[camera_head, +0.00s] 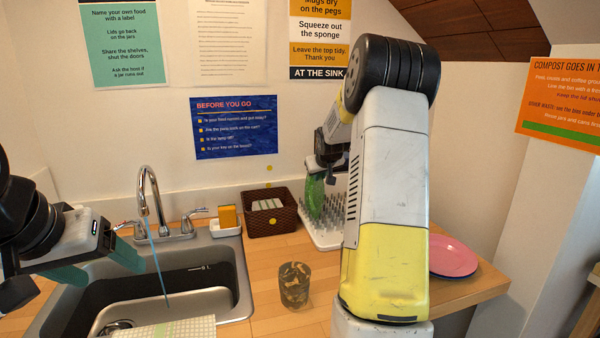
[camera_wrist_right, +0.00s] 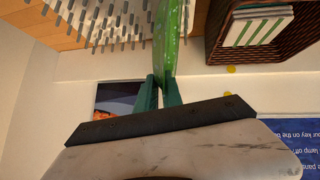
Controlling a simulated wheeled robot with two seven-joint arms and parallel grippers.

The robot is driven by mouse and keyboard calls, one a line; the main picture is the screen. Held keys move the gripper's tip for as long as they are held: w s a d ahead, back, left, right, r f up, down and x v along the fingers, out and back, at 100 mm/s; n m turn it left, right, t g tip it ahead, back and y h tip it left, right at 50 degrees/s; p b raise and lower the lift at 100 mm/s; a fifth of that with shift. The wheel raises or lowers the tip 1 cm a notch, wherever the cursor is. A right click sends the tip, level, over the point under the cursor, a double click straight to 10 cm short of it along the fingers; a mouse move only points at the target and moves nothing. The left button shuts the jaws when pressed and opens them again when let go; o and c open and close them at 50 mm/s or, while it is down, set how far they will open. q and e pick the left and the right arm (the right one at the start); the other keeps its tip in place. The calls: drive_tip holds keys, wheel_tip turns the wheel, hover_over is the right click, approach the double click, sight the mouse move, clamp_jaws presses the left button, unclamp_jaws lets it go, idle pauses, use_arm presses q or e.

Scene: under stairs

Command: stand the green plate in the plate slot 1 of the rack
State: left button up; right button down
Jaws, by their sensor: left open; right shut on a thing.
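The green plate (camera_head: 316,198) is held on edge, nearly upright, by my right gripper (camera_head: 322,172). In the right wrist view, the teal fingers of the right gripper (camera_wrist_right: 160,92) are shut on the edge of the green plate (camera_wrist_right: 170,38). The white rack (camera_head: 326,240) with rows of grey prongs stands at the back of the counter. The plate is over or among its prongs; I cannot tell whether it touches the rack or which slot it lines up with. The prongs (camera_wrist_right: 105,22) also show in the wrist view. My left gripper (camera_head: 98,266) is open and empty over the sink.
A brown basket (camera_head: 288,221) stands just left of the rack. A patterned cup (camera_head: 294,288) stands in front. A pink plate (camera_head: 453,258) lies at the right. The sink (camera_head: 240,262) with running tap (camera_head: 150,190) and a sponge (camera_head: 228,217) are left. My right arm hides part of the counter.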

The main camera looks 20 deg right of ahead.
drive_tip(key=shift+s+f, duration=0.15)
drive_tip(key=shift+f, duration=0.2)
drive_tip(key=c, duration=1.9)
unclamp_jaws()
drive_tip(key=o, duration=0.5)
drive_tip(key=shift+r, duration=0.1)
drive_tip(key=o, duration=0.4)
drive_tip(key=shift+r, duration=0.15)
drive_tip(key=shift+s+a+r, duration=0.2)
drive_tip(key=shift+s+r, duration=0.6)
drive_tip(key=shift+r, duration=0.65)
drive_tip(key=shift+s+a+r, duration=0.2)
drive_tip(key=shift+s+r, duration=0.55)
drive_tip(key=shift+r, duration=0.65)
drive_tip(key=shift+s+a+r, duration=0.2)
drive_tip(key=shift+s+r, duration=0.6)
drive_tip(key=shift+r, duration=0.65)
